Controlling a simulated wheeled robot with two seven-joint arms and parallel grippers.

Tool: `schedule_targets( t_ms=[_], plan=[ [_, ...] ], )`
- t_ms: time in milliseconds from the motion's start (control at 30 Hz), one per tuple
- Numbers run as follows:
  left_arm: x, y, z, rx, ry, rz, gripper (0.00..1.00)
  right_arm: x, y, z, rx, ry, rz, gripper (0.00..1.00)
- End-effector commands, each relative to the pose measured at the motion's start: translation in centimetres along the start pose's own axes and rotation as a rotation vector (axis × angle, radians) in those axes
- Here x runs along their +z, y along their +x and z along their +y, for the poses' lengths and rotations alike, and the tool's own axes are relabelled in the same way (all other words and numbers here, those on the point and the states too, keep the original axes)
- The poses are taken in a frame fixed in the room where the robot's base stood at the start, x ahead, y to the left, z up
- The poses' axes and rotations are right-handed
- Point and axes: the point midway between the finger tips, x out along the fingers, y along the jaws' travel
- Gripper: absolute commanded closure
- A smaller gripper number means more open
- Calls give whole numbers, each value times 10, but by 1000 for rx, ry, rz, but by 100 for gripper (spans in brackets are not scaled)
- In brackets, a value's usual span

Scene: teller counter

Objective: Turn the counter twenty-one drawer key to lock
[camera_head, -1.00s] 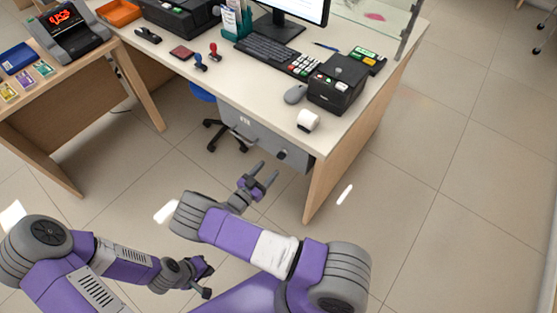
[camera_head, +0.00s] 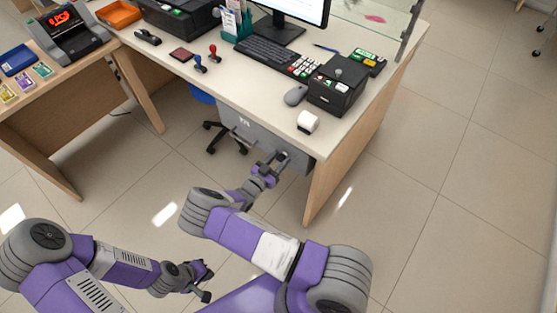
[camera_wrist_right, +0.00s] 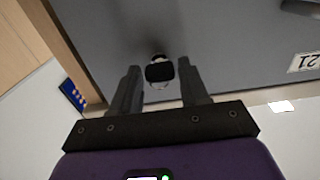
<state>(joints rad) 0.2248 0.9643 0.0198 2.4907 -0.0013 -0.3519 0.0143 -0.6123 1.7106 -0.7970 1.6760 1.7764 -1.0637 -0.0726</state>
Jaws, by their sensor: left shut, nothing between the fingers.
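The grey drawer front (camera_head: 262,138) is under the right part of the counter; its label (camera_wrist_right: 303,62) reads 21, upside down in the right wrist view. The drawer key (camera_wrist_right: 160,70) has a dark head and sits in the lock on the drawer front. My right gripper (camera_wrist_right: 160,78) is open, with one finger on each side of the key head and gaps visible between; in the head view the right gripper (camera_head: 277,160) is at the drawer's right end and partly hides the key. My left gripper (camera_head: 207,281) is shut and empty, low, away from the counter.
The wooden side panel (camera_head: 340,178) of the counter stands just right of the drawer. The drawer handle (camera_head: 240,136) is left of the key. A paper roll (camera_head: 308,122) and black printer (camera_head: 336,86) stand on the counter above. An office chair (camera_head: 225,134) is partly underneath.

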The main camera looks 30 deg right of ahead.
Motion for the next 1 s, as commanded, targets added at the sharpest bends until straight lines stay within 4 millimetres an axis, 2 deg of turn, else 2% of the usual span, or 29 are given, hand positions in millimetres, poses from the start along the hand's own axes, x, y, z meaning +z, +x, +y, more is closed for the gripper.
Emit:
schedule_targets(
  t_ms=[33, 200, 267, 667, 1000],
  plan=[
    [0, 0, 0, 0, 0, 0, 100, 0, 0, 0, 0, 0, 0, 63],
    [0, 0, 0, 0, 0, 0, 100, 0, 0, 0, 0, 0, 0, 89],
    [0, 0, 0, 0, 0, 0, 100, 0, 0, 0, 0, 0, 0, 96],
    [0, 7, -3, 0, 0, 0, 100, 1, 0, 0, 2, -87, -1, 96],
    [-1, 22, -8, 0, 0, 0, 100, 2, 0, -1, 2, -363, -3, 96]
  ],
)
